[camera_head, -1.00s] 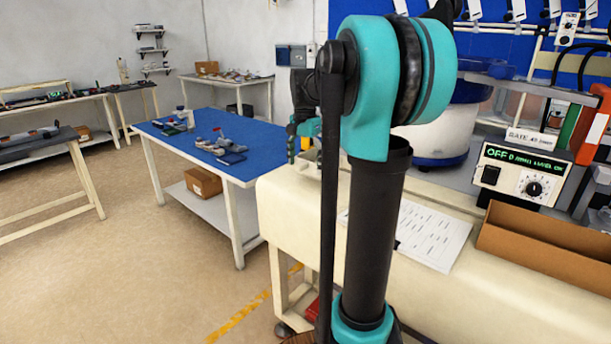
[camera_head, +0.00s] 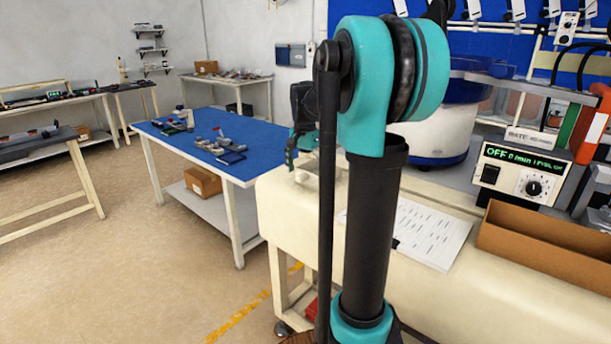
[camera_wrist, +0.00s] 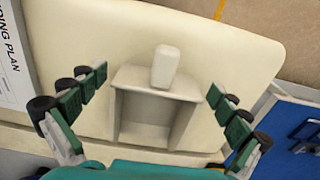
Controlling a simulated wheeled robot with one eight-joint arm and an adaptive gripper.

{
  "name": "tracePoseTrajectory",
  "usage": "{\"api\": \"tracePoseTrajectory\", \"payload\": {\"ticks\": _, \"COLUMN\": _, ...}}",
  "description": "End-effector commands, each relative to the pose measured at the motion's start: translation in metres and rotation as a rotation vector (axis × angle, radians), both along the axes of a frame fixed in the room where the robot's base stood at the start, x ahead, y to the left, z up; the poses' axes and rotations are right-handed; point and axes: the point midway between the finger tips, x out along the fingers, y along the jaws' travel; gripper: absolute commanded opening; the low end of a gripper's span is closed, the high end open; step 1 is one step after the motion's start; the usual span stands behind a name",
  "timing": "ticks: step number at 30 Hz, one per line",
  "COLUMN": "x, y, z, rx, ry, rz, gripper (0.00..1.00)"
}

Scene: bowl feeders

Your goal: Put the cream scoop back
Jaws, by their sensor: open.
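The cream scoop (camera_wrist: 126,78) lies on the cream bench top in the wrist view. It is a box-like pan, with its open side toward the bottom of the picture and a stubby rounded handle (camera_wrist: 167,63) at the top. My gripper (camera_wrist: 158,82) is open, with one green-padded finger on each side of the scoop and a clear gap to both. In the head view my gripper (camera_head: 298,160) is at the bench's left end, partly hidden by my arm. The scoop shows there only as a small pale shape (camera_head: 308,176).
A printed sheet (camera_head: 432,233) and an open cardboard tray (camera_head: 545,245) lie on the bench, with a controller box (camera_head: 520,175) behind. A blue-topped table (camera_head: 255,145) with small parts stands left of the bench. The bench edge is close to the scoop.

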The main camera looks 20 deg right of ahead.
Motion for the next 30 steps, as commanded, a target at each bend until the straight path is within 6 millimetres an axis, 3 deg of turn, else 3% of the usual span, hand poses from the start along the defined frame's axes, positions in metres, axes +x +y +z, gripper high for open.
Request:
{"api": "tracePoseTrajectory", "payload": {"ticks": 8, "x": 0.000, "y": 0.000, "z": 0.007, "rx": 0.000, "ry": 0.000, "rz": 0.000, "gripper": 1.00}}
{"api": "tracePoseTrajectory", "payload": {"ticks": 21, "x": -0.001, "y": 0.001, "z": 0.088, "rx": 0.000, "ry": 0.000, "rz": 0.000, "gripper": 1.00}}
{"api": "tracePoseTrajectory", "payload": {"ticks": 30, "x": -0.001, "y": 0.002, "z": 0.121, "rx": 0.000, "ry": 0.000, "rz": 0.000, "gripper": 1.00}}
